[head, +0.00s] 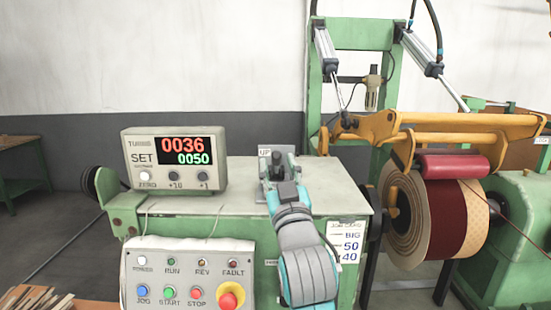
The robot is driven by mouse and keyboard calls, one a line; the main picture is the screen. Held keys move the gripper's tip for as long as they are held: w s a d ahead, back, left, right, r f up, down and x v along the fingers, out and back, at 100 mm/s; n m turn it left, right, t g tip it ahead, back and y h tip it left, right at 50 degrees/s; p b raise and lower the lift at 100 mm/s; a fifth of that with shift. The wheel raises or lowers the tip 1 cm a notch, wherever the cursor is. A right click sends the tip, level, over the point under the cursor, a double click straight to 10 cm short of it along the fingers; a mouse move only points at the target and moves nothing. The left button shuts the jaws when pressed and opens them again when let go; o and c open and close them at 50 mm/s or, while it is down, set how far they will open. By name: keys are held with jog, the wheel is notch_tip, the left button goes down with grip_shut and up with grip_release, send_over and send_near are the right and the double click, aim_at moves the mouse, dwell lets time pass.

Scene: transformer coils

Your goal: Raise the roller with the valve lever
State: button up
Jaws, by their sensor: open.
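The valve plate (264,153), marked UP, stands on top of the green cabinet. My gripper (277,173) is right in front of it, with its jaws open, and hides most of the plate. A dark piece between the jaws may be the valve lever; I cannot tell whether the fingers touch it or which way it is set. The red roller (455,167) hangs under the yellow arm frame (440,130) at the right. It sits at the top of the wound coil (443,215); I cannot tell whether it touches.
The counter box (174,160) reads 0036 over 0050, left of my gripper on the cabinet top (232,195). A button panel (188,280) with a red stop knob (229,297) is on the cabinet front. A job card (347,242) hangs at the front right.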

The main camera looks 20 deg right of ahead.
aim_at(277, 161)
jog(key=shift+x, duration=1.6)
grip_shut()
